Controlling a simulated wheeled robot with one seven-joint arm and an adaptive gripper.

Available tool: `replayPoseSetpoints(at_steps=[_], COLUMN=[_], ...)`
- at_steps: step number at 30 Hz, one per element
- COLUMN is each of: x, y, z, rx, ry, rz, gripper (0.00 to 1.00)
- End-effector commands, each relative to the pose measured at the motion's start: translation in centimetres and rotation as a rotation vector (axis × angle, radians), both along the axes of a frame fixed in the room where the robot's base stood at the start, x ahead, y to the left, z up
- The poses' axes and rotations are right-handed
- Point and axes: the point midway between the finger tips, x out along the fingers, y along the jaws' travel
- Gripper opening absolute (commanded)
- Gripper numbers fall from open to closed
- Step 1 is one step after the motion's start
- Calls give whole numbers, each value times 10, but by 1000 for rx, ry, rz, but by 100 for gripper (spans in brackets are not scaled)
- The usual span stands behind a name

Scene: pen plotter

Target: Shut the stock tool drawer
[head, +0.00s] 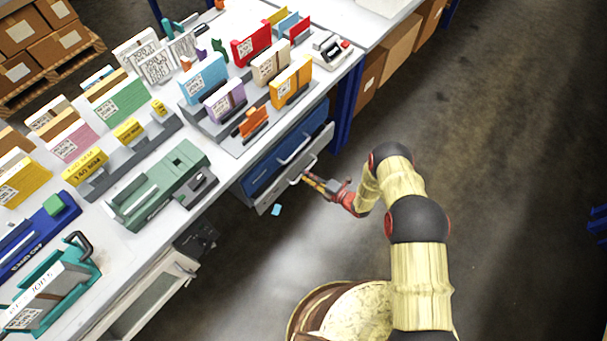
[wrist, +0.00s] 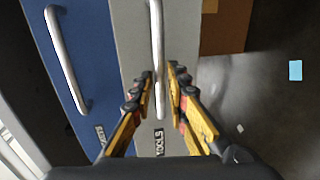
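The tool drawer has a grey front (head: 275,202) under the bench, below a blue drawer, and appears to stand out a little past it. In the wrist view its grey front (wrist: 130,35) carries a "TOOLS" label and a silver bar handle (wrist: 157,45). My gripper (head: 305,178) is at this drawer's front, close to the handle. In the wrist view my gripper (wrist: 160,80) has its fingers apart, one on each side of the handle. I see gaps beside the bar; contact is not clear. The drawer's inside is hidden.
The blue drawer (wrist: 75,50) with its own handle is beside the grey front in the wrist view. The bench (head: 225,165) holds stocked racks and boxes. A blue post (head: 345,110) stands right of the drawers. A small light-blue piece (head: 276,210) lies on the floor.

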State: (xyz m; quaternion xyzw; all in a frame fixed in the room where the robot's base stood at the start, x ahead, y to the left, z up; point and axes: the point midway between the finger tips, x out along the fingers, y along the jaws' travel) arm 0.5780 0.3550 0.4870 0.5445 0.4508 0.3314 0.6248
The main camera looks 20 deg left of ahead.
Motion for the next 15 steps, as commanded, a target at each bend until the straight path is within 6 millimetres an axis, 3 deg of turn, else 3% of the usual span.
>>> replayPoseSetpoints(at_steps=[6,15], x=[7,8], y=[18,20], z=[-5,-5], rx=[-1,-1], ry=[-1,0], rz=[0,-1], gripper=[16,16])
